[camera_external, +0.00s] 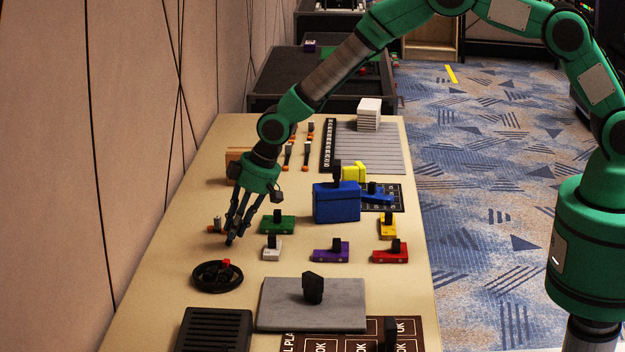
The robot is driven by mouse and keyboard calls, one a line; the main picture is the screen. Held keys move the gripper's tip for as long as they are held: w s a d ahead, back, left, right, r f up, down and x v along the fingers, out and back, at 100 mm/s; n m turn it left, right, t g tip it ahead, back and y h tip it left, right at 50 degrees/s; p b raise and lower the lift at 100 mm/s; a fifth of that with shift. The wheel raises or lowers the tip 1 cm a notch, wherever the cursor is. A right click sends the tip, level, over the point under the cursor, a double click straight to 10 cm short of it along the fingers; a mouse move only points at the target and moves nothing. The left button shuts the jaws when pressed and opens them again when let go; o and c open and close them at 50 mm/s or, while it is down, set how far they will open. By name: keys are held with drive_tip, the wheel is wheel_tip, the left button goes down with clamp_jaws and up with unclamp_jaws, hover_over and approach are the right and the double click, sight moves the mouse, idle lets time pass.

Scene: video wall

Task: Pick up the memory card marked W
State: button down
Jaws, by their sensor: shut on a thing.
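My gripper (232,238) points down at the left part of the tan table (190,265). Its dark fingers are close together, low over the table top, and shut on a small item that they mostly hide. I cannot tell from this view whether that item is a memory card, or read a W on it. A small orange and grey piece (215,226) stands just left of the fingers. A green block with a black knob (280,226) is just right of them.
White (271,254), purple (331,257), red (390,257) and yellow (388,231) knobbed blocks stand to the right. A blue box (336,206) is behind them. A dark round dish (217,286), a grey pad (280,310) and a black slotted tray (213,330) lie nearer the camera.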

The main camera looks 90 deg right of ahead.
wheel_tip(320, 180, up, 10)
drive_tip(key=shift+f+p, duration=0.2)
drive_tip(key=shift+p, duration=0.7)
